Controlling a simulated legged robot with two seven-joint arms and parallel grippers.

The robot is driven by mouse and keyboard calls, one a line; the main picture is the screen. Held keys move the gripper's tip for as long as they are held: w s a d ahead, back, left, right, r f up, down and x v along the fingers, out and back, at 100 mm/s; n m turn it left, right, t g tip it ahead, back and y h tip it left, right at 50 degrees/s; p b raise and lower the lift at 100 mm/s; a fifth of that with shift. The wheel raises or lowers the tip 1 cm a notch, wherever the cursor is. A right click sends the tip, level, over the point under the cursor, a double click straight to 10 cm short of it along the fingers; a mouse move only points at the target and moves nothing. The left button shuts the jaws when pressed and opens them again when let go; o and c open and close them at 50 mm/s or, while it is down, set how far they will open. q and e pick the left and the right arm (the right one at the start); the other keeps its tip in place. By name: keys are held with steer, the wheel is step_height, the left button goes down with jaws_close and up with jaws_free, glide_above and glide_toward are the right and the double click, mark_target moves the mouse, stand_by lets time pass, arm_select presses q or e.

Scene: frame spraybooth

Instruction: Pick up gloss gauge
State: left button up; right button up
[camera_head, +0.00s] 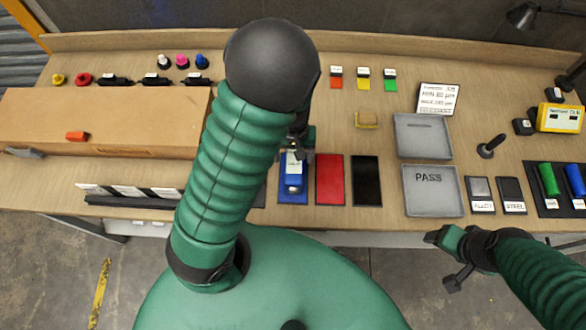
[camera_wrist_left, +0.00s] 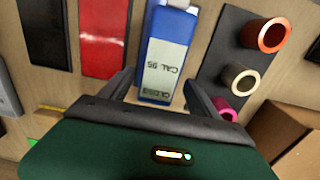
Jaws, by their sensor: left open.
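The gloss gauge is a blue and white block (camera_head: 293,182) with a printed label, lying over a blue panel (camera_head: 285,199) near the table's front edge. In the left wrist view the gauge (camera_wrist_left: 165,58) shows large, with its label reading GLOSS and CAL 95. My left gripper (camera_head: 299,145) is over the gauge's far end in the head view. Its jaws are open, with one finger on each side of the gauge in the wrist view. Whether they touch it cannot be told. My right gripper (camera_head: 443,260) is empty, jaws apart, off the table's front edge.
Right of the gauge lie a red panel (camera_head: 330,180) and a black panel (camera_head: 366,181), then a grey PASS tray (camera_head: 433,206). A dark rack (camera_wrist_left: 225,50) with coloured rolls is close by in the wrist view. A cardboard box (camera_head: 120,108) fills the left side.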

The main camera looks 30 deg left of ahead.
arm_select(q)
steer(key=shift+w+d, duration=0.1)
steer(key=shift+d, duration=0.15)
steer(key=shift+c, duration=0.5)
steer(key=shift+d+r, duration=0.1)
steer(key=shift+r, duration=0.05)
steer(key=c, duration=0.5)
jaws_close()
arm_select(e)
steer(key=shift+d, duration=0.25)
